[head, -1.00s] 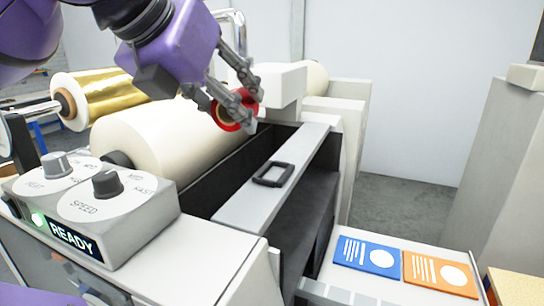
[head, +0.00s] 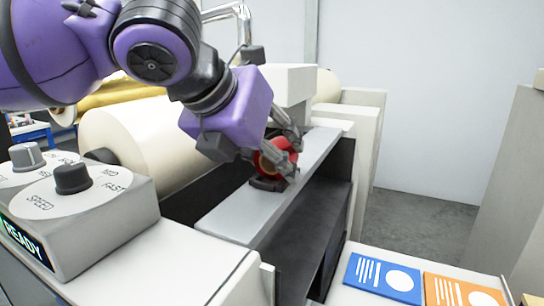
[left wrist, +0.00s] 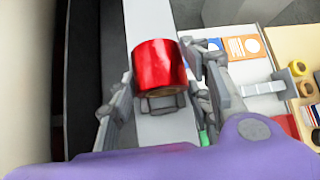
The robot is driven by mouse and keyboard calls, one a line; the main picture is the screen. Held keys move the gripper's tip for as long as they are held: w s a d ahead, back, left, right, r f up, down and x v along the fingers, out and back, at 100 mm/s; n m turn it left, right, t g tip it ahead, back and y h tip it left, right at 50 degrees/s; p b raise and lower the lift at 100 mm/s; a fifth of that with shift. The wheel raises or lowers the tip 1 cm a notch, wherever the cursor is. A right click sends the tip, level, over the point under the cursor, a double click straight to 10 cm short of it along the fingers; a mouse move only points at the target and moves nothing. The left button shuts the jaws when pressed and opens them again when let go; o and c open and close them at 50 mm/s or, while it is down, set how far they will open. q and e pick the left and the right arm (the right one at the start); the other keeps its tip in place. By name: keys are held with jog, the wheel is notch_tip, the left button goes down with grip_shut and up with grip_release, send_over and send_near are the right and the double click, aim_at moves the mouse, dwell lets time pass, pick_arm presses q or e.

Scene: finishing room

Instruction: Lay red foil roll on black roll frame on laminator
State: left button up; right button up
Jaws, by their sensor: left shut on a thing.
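The red foil roll (head: 266,160) has a pale core. My left gripper (head: 283,158) is shut on it, with a finger at either side. In the left wrist view the roll (left wrist: 160,66) shows between the fingers. The black roll frame (head: 267,185) lies on the light grey bar of the laminator (head: 225,215), right below the roll. In the left wrist view part of the frame (left wrist: 166,105) shows past the roll's end; the roll hides the rest. I cannot tell if the roll touches the frame. My right gripper is not in view.
A large cream roller (head: 130,140) lies behind the bar. The control box (head: 95,215) with knobs stands at left. A blue card (head: 384,277) and an orange card (head: 460,292) lie at front right. The near part of the bar is clear.

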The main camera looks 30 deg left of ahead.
pick_arm(q)
jog(key=shift+s+f, duration=0.1)
jog(key=o, duration=1.2)
jog(key=d+p+v, duration=0.1)
jog(key=p+v, duration=0.4)
jog(key=v, duration=0.7)
jog(key=shift+a, duration=0.5)
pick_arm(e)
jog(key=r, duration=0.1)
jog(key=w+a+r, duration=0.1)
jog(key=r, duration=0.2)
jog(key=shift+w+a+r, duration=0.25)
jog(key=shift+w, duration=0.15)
